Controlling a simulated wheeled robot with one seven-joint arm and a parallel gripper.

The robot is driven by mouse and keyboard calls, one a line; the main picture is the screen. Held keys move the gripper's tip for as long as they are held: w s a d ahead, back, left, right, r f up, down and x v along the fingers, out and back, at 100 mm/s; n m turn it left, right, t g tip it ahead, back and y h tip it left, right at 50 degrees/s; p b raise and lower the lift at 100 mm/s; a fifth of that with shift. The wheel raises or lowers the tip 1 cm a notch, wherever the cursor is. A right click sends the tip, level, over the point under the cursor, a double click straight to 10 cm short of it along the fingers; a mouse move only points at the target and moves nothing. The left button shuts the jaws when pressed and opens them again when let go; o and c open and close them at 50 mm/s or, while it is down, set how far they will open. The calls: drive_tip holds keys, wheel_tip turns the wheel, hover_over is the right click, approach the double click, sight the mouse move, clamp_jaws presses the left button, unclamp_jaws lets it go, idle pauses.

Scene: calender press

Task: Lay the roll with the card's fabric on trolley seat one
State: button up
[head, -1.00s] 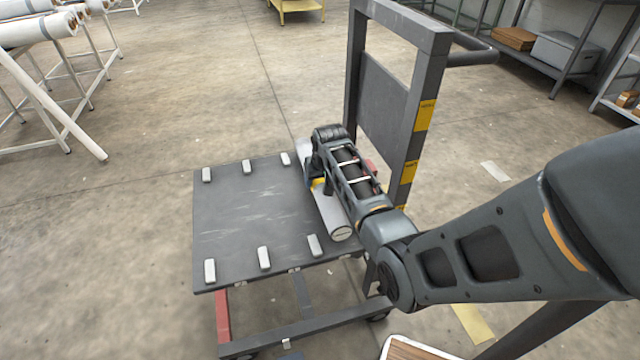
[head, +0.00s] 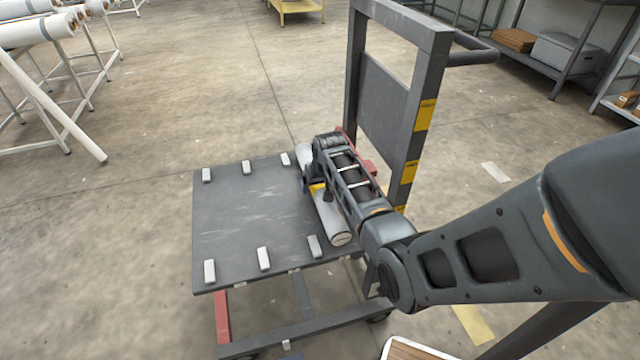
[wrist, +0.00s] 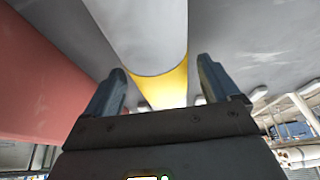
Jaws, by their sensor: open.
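A pale grey roll (head: 330,222) with a yellow band lies on the trolley deck (head: 240,215), along its right end beside the upright frame. In the wrist view the roll (wrist: 140,35) and its yellow band (wrist: 165,88) show straight ahead of my gripper (wrist: 160,80). The gripper's two blue-grey fingers are open, one on each side of the roll's line, and do not grip it. In the head view my arm hides the middle of the roll. I cannot make out the fabric card or a seat number.
Several small white blocks (head: 264,258) line the front and back edges of the deck; the deck between them is bare. White racks with rolls (head: 30,32) stand at upper left.

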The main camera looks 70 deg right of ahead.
drive_tip(key=p+v, duration=0.2)
drive_tip(key=v, duration=1)
drive_tip(key=a+f+n, duration=0.1)
drive_tip(key=a, duration=0.3)
drive_tip(key=s+a+f+t, duration=0.1)
drive_tip(key=a+f, duration=0.1)
drive_tip(key=a, duration=0.3)
drive_tip(key=s+a+f+n+t, duration=0.1)
drive_tip(key=a+f, duration=0.1)
drive_tip(key=a, duration=0.2)
drive_tip(key=shift+s+a+f+n+h, duration=0.1)
drive_tip(key=shift+a+f+n+h, duration=0.2)
drive_tip(key=shift+a+h, duration=0.1)
drive_tip(key=s+a+r+n+t, duration=0.1)
drive_tip(key=s+a+t, duration=0.15)
drive_tip(key=a, duration=0.35)
drive_tip(key=s+a+n+t, duration=0.1)
drive_tip(key=s+a+n, duration=0.1)
drive_tip(key=s+a, duration=0.35)
drive_tip(key=s+a+r+n+t+y, duration=0.2)
drive_tip(key=s+a+r+t, duration=0.1)
drive_tip(key=s+a+r, duration=0.4)
drive_tip(key=s+a+r+n+t+y, duration=0.2)
drive_tip(key=s+a+r, duration=0.5)
drive_tip(key=r, duration=0.7)
drive_tip(key=shift+s+a+r+t, duration=0.2)
drive_tip(key=shift+s+t, duration=0.3)
drive_tip(key=shift+t, duration=0.25)
